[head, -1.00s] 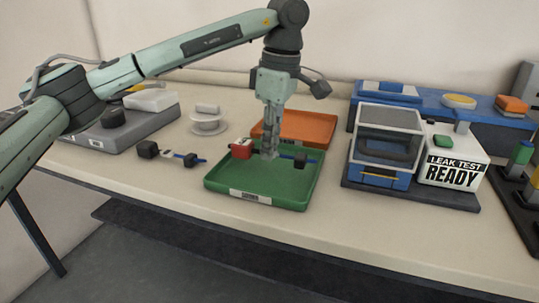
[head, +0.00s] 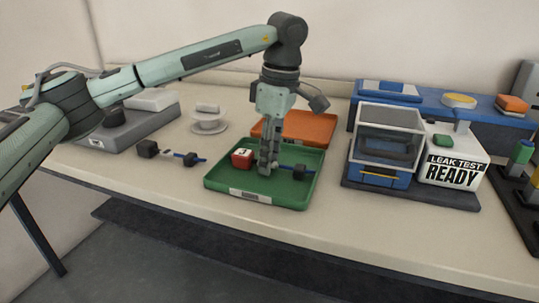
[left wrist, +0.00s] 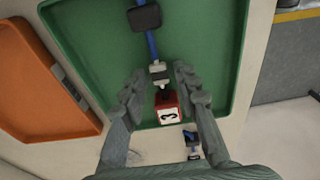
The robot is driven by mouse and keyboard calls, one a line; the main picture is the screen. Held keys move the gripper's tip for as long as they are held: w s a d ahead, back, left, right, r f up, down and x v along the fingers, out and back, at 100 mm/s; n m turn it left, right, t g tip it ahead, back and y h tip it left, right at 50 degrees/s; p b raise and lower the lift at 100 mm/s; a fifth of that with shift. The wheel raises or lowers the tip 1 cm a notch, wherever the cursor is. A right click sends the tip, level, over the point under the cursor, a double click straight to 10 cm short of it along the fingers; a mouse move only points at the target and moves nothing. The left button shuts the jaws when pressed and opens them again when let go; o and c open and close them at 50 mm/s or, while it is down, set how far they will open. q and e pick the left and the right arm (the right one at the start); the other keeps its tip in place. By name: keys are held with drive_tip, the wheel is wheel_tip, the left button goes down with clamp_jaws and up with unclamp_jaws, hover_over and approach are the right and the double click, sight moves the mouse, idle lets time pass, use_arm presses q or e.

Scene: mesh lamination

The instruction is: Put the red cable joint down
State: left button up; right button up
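The red cable joint (head: 242,158) has a red block end with a white face marked "3". A blue cable and a black block extend from it to the right. It lies in the green tray (head: 222,184), seemingly on its floor. In the left wrist view its red block (left wrist: 168,110) and pale middle part show between my fingers. My left gripper (head: 266,170) is down in the tray, its fingers on either side of the joint's middle. In the left wrist view the fingers (left wrist: 160,72) are apart, with gaps beside the joint. My right gripper is not in view.
An orange tray (head: 310,128) stands behind the green one. Another cable joint (head: 170,154) lies on the table to the left. A blue tester (head: 384,147) with a "LEAK TEST READY" sign (head: 453,172) stands to the right.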

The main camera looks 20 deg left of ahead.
use_arm(q)
drive_tip(key=shift+r, duration=0.4)
drive_tip(key=r, duration=0.4)
drive_tip(key=d+r, duration=0.1)
drive_tip(key=r, duration=0.1)
drive_tip(key=shift+r, duration=0.35)
wheel_tip(320, 180, up, 5)
drive_tip(key=p, duration=0.1)
hover_over(274, 162)
drive_tip(key=shift+s+d+f, duration=0.1)
drive_tip(key=shift+d+f, duration=0.1)
drive_tip(key=shift+d, duration=0.1)
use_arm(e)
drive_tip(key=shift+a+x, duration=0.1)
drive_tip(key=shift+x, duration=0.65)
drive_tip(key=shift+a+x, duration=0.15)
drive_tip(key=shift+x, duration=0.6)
